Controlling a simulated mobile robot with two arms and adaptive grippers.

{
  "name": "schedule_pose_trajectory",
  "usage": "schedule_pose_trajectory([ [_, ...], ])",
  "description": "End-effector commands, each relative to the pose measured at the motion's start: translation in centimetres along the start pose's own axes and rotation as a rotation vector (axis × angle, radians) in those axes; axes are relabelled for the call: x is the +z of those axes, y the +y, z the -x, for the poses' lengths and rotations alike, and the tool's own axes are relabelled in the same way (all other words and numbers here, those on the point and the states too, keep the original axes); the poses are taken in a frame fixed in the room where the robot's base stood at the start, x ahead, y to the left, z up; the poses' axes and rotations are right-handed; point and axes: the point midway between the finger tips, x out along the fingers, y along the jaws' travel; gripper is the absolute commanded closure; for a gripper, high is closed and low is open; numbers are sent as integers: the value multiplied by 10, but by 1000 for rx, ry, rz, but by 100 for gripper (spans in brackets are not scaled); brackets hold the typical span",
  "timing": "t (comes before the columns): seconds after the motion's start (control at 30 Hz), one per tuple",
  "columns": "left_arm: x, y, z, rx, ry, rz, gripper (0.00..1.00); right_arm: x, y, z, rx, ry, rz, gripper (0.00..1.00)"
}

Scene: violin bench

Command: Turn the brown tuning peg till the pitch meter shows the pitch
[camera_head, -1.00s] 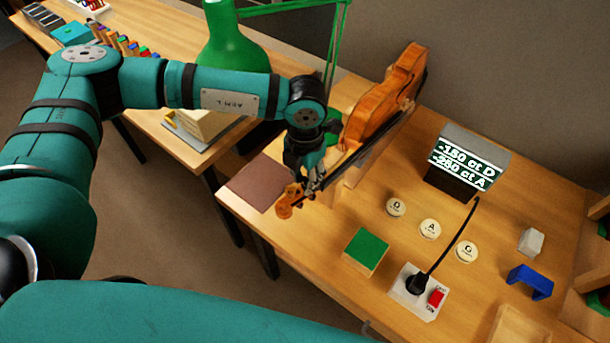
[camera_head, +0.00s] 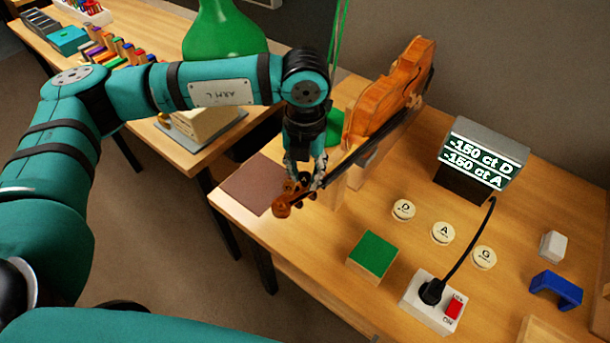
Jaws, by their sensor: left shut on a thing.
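The orange-brown violin (camera_head: 385,95) stands on its side in a wooden support, its dark neck sloping down to the pegbox and scroll (camera_head: 283,205) at the bench's left end. My left gripper (camera_head: 303,184) reaches down from above to the pegbox and is shut on a tuning peg there. The peg is mostly hidden by the fingers, so its colour is hard to tell. The pitch meter (camera_head: 480,160) stands at the back right and reads "-150 ct D" and "-150 ct A". My right gripper is not in view.
Round buttons D (camera_head: 403,210), A (camera_head: 442,233) and G (camera_head: 484,257) lie before the meter. A green-topped block (camera_head: 372,255), a power strip with a red switch (camera_head: 453,307) and a blue bracket (camera_head: 556,290) stand nearby. A brown mat (camera_head: 248,184) lies left of the scroll.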

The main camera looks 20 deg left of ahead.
Motion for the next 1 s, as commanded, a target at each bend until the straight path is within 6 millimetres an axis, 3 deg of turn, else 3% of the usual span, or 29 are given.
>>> schedule_pose_trajectory([
  [0.17,1,0,2,0,-2,-1,100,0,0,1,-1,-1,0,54],
  [0.2,1,0,2,0,-2,-1,72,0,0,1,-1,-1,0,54],
  [0.33,1,0,1,0,-1,-2,55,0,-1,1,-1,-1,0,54],
  [0.67,0,0,4,0,-1,-3,54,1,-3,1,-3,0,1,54],
  [0.77,1,-1,14,-2,-3,-3,54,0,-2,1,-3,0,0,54],
  [1.0,1,-1,63,-3,-4,-3,54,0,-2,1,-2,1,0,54],
])
